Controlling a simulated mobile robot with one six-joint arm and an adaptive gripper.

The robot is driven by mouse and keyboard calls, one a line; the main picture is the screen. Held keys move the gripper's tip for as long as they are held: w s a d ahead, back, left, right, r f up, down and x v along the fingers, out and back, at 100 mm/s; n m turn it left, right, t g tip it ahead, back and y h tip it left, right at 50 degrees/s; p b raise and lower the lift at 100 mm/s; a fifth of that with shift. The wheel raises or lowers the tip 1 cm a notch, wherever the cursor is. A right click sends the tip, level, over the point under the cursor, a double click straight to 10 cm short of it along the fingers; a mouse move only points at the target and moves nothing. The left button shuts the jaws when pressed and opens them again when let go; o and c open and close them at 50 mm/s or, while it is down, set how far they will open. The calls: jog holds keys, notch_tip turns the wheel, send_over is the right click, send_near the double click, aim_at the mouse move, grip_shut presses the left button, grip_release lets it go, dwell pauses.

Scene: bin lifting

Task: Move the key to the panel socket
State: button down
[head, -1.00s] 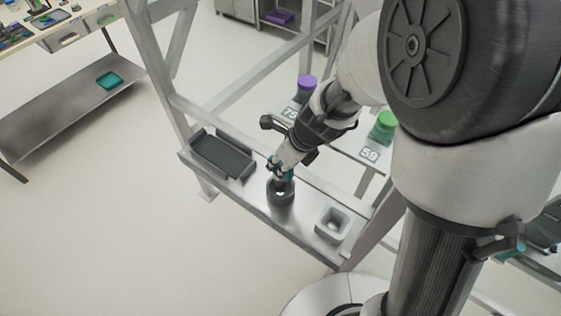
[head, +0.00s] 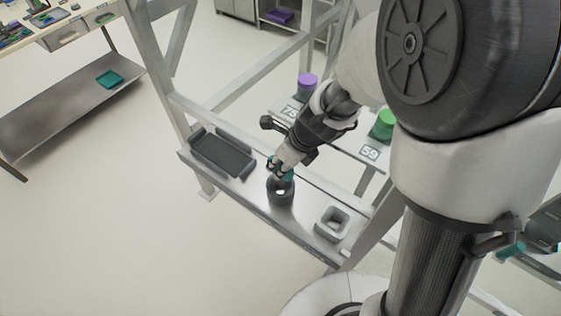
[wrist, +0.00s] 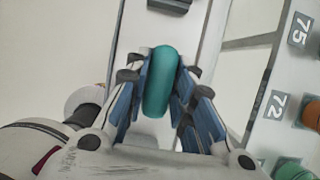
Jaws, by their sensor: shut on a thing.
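My gripper (wrist: 157,95) is shut on a teal rounded piece (wrist: 160,82), which I take to be the key. In the head view my gripper (head: 280,172) is over the metal shelf, with teal showing at its fingers. A dark round piece with a bright opening (head: 281,199) is directly below the fingers. I cannot tell whether it is joined to the teal piece or stands apart on the shelf. A light grey square socket (head: 332,223) is on the shelf to the right. The lower end of the held piece is hidden in the wrist view.
A dark tray (head: 222,155) is at the left end of the metal shelf (head: 250,203). Frame posts rise around the shelf. Behind are a purple-topped container (head: 307,80) and a green-topped container (head: 384,123) by number labels. Open floor lies to the left.

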jog(key=shift+f+b, duration=1.75)
jog(key=shift+f, duration=0.3)
dwell(0.6)
dwell(0.4)
jog(key=c, duration=1.3)
grip_release()
jog(key=shift+o, duration=0.6)
jog(key=o, duration=0.5)
jog(key=shift+c, duration=0.2)
jog(key=shift+r, duration=0.15)
notch_tip(320, 180, up, 9)
jog(key=p, duration=0.9)
jog(key=shift+p, duration=0.35)
